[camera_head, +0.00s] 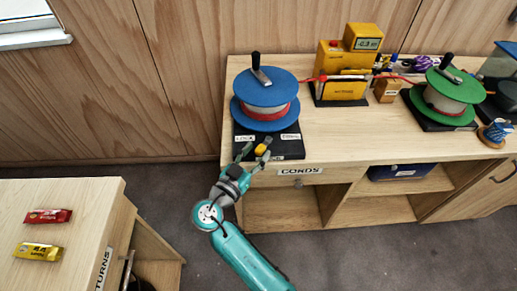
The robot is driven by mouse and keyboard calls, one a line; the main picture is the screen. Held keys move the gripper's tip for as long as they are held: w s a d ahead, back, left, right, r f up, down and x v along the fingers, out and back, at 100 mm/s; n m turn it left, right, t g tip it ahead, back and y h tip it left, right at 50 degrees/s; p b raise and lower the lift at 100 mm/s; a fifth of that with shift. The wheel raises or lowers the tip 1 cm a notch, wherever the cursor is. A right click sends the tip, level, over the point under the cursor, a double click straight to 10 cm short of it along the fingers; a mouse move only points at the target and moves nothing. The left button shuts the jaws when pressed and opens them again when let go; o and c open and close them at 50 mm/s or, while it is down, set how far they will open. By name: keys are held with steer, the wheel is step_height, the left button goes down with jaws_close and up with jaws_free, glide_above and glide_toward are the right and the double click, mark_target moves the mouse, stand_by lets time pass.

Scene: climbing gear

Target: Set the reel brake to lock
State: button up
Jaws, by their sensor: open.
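A blue reel (266,92) wound with pale and red cord stands on a black base (288,150) at the left end of the long bench. A black crank handle rises from its top. A small yellow brake lever (261,150) sits on the front of the base, between two white labels too small to read. My gripper (256,148) is open at the base's front edge, its fingers around or beside the yellow lever; I cannot tell whether they touch it. A green reel (447,93) stands on another black base further right.
A yellow device with a display (368,43) stands behind, between the reels, with red cord running past it. The bench front has a drawer labelled CORDS (299,171). A lower left cabinet (75,195) carries a red bar (47,216) and a yellow bar (38,252).

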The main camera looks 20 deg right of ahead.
steer(key=shift+x, duration=0.95)
jaws_close()
steer(key=shift+w+a+m+g+h, duration=0.2)
steer(key=shift+m+g+h, duration=0.3)
steer(key=shift+g, duration=0.25)
steer(key=shift+w+a+m+g+h, duration=0.1)
steer(key=shift+w+m+g+h, duration=0.25)
steer(key=shift+m+g, duration=0.35)
steer(key=shift+s, duration=0.1)
jaws_free()
steer(key=v, duration=1.2)
